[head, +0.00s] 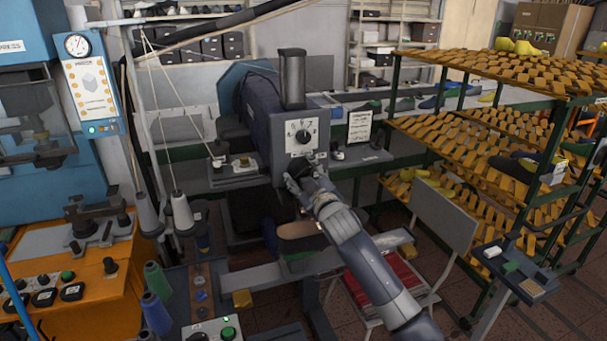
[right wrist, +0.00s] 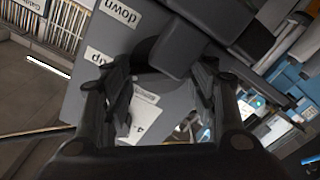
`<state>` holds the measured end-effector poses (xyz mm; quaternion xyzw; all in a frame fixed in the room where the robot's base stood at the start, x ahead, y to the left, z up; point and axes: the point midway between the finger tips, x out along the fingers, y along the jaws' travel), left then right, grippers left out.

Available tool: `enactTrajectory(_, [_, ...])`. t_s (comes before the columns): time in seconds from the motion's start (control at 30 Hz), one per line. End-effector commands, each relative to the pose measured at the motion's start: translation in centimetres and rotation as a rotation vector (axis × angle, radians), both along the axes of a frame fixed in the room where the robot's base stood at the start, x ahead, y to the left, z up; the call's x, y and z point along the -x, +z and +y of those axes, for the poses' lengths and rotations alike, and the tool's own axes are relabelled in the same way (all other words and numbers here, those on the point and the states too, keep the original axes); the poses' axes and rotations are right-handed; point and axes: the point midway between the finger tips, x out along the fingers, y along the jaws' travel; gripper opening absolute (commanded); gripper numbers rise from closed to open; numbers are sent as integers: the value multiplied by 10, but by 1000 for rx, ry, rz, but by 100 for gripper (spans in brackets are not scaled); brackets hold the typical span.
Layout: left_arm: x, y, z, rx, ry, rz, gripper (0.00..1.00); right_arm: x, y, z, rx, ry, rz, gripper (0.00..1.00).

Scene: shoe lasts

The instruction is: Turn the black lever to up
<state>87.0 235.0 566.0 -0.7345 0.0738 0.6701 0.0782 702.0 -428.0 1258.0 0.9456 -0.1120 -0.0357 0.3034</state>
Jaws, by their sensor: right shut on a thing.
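My right gripper (head: 304,178) reaches to the front of the grey machine box (head: 284,137), below its numbered dial. It also shows in the right wrist view (right wrist: 165,90), its two fingers on either side of the dark lever (right wrist: 180,52). The gripper is shut on the lever. In the right wrist view the "down" label (right wrist: 120,13) and the "up" label (right wrist: 98,56) are on the grey panel beside the lever and appear turned over. In the head view the gripper hides most of the lever, so its exact position is unclear. My left gripper is out of view.
A white dial plate with a black knob (head: 303,136) sits just above the gripper. A rack of yellow-brown pieces (head: 480,125) stands to the right. An orange control bench (head: 90,275) and thread cones (head: 182,213) are at the left. A grey chair (head: 440,218) stands near my right arm.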

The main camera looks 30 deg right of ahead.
Motion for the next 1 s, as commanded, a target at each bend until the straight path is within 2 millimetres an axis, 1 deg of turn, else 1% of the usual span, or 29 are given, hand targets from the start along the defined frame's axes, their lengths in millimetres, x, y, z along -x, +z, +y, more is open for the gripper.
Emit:
enactTrajectory(0.37, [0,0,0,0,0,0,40,0,-2,0,8,-1,5,29])
enactTrajectory(0.4, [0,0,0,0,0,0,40,0,-2,0,8,-1,5,60])
enactTrajectory(0.47, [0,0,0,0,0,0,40,0,-1,0,7,-1,5,73])
enactTrajectory(0.83, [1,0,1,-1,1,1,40,1,0,0,6,-1,2,73])
enactTrajectory(0.93, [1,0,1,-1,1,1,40,5,-1,1,6,0,1,73])
enactTrajectory(1.0, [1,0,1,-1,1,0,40,12,-2,3,5,0,4,73])
